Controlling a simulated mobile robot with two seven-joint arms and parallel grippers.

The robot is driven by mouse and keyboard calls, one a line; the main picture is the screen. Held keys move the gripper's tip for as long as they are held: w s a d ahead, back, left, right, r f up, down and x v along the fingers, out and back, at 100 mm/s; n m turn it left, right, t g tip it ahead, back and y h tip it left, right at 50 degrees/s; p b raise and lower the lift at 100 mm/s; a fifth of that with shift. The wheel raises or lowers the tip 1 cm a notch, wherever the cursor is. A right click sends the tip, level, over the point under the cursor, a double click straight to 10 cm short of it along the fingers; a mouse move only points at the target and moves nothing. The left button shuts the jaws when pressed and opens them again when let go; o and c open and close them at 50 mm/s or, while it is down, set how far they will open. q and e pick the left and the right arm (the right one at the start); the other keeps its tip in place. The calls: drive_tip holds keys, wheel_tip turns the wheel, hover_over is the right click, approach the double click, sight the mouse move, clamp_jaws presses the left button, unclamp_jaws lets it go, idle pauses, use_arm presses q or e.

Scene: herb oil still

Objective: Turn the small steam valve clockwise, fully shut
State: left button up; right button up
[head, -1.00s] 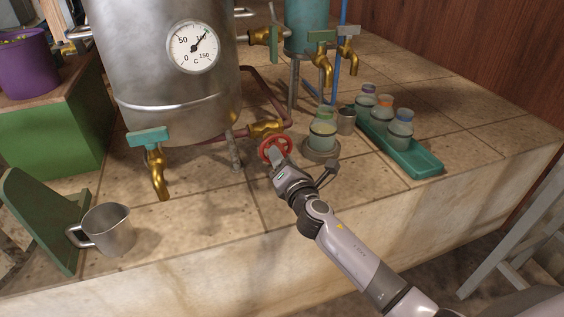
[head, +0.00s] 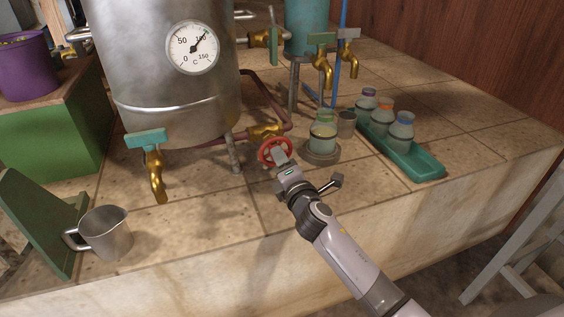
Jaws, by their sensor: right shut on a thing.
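The small steam valve has a red round handwheel (head: 264,154) on a brass body (head: 266,131), joined to a copper pipe beside the steel still. In the head view my right gripper (head: 281,157) reaches up from the lower right and is shut on the red wheel at its right side. The fingers hide part of the wheel. How far the valve is turned cannot be told from this view. My left gripper is not in view.
The steel still (head: 175,80) with a dial gauge (head: 193,48) stands behind. A jar (head: 323,137) on a round base and a green tray (head: 425,167) of bottles stand close right of my gripper. A steel jug (head: 106,234) stands front left. The counter's front middle is clear.

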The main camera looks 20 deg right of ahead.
drive_tip(key=shift+f, duration=0.1)
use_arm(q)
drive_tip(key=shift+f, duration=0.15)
use_arm(e)
drive_tip(key=o, duration=1.1)
drive_tip(key=shift+c, duration=0.2)
drive_tip(key=shift+s, duration=0.15)
drive_tip(key=shift+s, duration=0.3)
drive_tip(key=s+p, duration=0.1)
drive_tip(key=s, duration=0.4)
drive_tip(key=shift+s+d, duration=0.1)
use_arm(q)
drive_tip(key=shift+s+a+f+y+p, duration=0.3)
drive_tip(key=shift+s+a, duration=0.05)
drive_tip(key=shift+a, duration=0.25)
use_arm(e)
drive_tip(key=shift+s, duration=0.55)
